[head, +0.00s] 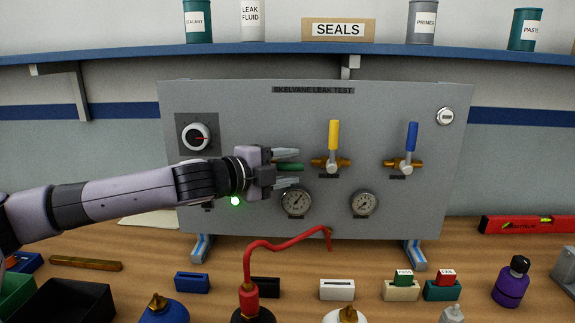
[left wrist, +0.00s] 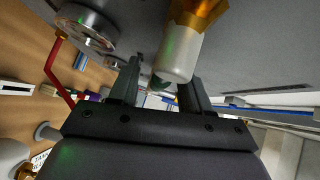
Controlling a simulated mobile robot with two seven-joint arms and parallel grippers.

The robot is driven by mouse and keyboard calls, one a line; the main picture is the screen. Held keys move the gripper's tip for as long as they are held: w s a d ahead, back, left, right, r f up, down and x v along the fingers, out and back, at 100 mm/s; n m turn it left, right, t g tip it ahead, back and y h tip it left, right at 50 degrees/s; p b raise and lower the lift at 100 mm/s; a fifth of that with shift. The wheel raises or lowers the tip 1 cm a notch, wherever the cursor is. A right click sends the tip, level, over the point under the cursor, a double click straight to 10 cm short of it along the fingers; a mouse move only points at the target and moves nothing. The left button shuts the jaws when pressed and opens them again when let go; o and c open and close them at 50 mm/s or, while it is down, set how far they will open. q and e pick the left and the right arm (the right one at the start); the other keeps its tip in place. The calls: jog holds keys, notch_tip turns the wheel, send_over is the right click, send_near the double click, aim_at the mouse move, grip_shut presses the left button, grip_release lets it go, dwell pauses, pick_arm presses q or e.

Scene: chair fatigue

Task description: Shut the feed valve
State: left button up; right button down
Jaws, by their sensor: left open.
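A grey test panel (head: 390,110) carries a valve with a yellow handle (head: 333,134) and a valve with a blue handle (head: 411,136); both handles point up. A green handle (head: 291,166) lies level, pointing right, between the fingers of my left gripper (head: 289,167). That gripper is open at the panel. Its valve body is hidden behind the gripper in the head view. The left wrist view shows a grey metal stem (left wrist: 180,55) with brass (left wrist: 198,12) close to the open fingers (left wrist: 160,88), and a bit of green between them. Contact cannot be told. The valve labels are unreadable.
A dial (head: 196,136) is at the panel's upper left. Two gauges (head: 296,202) (head: 364,202) sit below the valves. A red hose (head: 285,243) rises in front of the panel's foot.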

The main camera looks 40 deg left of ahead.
pick_arm(q)
jog(key=shift+w, duration=0.2)
grip_shut()
jog(key=shift+f, duration=0.1)
